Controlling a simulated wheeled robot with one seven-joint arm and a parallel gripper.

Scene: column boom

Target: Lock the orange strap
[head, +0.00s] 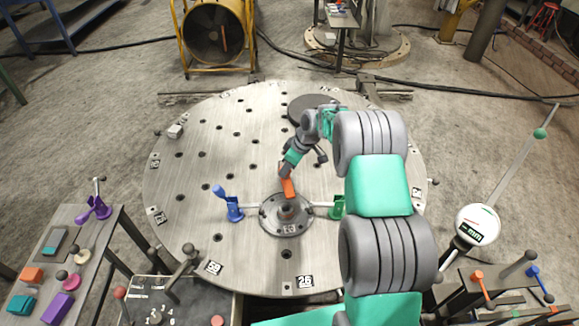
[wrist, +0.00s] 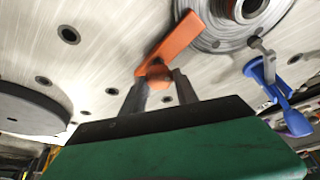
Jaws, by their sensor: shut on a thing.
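The orange strap (head: 289,188) is a short flat bar beside the hub at the front middle of the round steel plate. In the wrist view the orange strap (wrist: 182,40) reaches from my fingers toward the round metal hub (wrist: 245,12). My gripper (head: 285,170) is shut on the near end of the strap, and in the wrist view my gripper's fingers (wrist: 158,80) stand either side of its orange knob. The far end lies against or over the hub's edge; I cannot tell whether it touches. The hub (head: 287,213) also shows in the head view.
A blue clamp (head: 229,204) stands left of the hub and a green clamp (head: 337,207) right of it, partly behind my arm. A dark disc (head: 313,106) lies at the back of the plate (head: 200,150). The plate's left side is mostly clear. A dial gauge (head: 477,224) stands at right.

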